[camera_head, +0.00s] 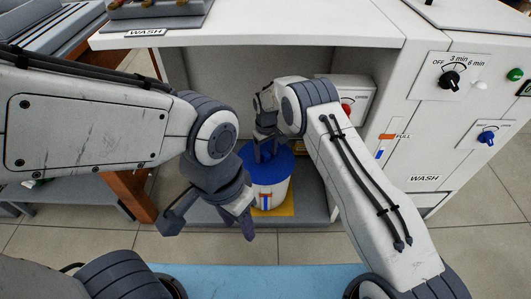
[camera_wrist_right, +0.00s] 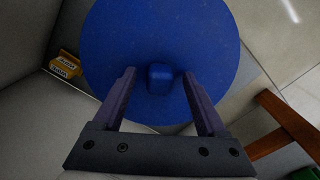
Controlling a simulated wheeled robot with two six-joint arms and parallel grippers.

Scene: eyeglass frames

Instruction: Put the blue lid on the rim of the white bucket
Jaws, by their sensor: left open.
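The blue lid (camera_head: 284,166) lies over the top of the white bucket (camera_head: 278,190) inside the open lower bay, and looks level on its rim. The lid fills much of the right wrist view (camera_wrist_right: 160,30), with a small blue knob (camera_wrist_right: 160,78) at its middle. My right gripper (camera_head: 267,152) is just above the lid. Its fingers (camera_wrist_right: 162,100) are apart, with the knob between their tips and a gap on each side. My left gripper (camera_head: 210,228) is open and empty, in front of the bay, left of the bucket. The bucket's far side is hidden.
The bucket stands on a yellow mat (camera_head: 285,210) on the bay's grey floor. A white counter (camera_head: 280,28) overhangs the bay. A white box with a red knob (camera_head: 346,109) is at the back right. A control panel (camera_head: 470,100) stands right.

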